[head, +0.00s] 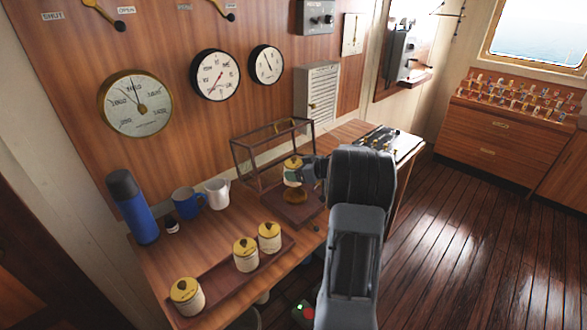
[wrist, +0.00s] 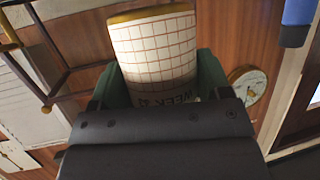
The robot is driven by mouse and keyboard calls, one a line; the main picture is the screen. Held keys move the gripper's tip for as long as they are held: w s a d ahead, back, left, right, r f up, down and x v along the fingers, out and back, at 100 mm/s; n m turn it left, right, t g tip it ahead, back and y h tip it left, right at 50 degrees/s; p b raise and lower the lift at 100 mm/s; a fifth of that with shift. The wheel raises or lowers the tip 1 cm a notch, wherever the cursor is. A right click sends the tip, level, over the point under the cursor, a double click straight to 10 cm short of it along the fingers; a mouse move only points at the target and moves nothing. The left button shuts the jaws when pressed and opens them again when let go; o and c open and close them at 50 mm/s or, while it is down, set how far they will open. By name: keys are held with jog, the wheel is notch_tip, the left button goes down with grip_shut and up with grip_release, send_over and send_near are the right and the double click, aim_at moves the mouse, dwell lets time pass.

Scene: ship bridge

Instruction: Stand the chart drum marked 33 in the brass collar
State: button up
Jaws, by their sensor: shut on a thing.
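A cream chart drum with a yellow top (head: 292,172) is held in my gripper (head: 304,175). In the wrist view the drum (wrist: 155,50) shows a red grid and the word WEEK between the fingers; its number is not clearly readable. The drum looks roughly upright, just above the round brass collar (head: 295,196). The collar sits on a dark wooden base (head: 286,211) beside a framed case (head: 250,160). Whether drum and collar touch cannot be told.
Three similar drums (head: 246,256) stand on a long brown tray (head: 218,282) at the front of the desk. A blue flask (head: 133,208), blue mug (head: 186,203) and white jug (head: 217,194) stand behind it. The case frame rises close to my gripper.

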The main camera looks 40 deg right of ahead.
jog(key=shift+f+b, duration=2.7)
jog(key=shift+b, duration=0.4)
jog(key=shift+s+r+p, duration=0.1)
jog(key=shift+s+p, duration=0.1)
jog(key=shift+p, duration=0.2)
jog(key=shift+s+d, duration=0.1)
jog(key=shift+d, duration=0.05)
jog(key=shift+p, duration=0.8)
jog(key=shift+f, duration=0.7)
jog(key=o, duration=0.8)
jog(key=shift+c, duration=0.2)
jog(key=shift+s, duration=0.1)
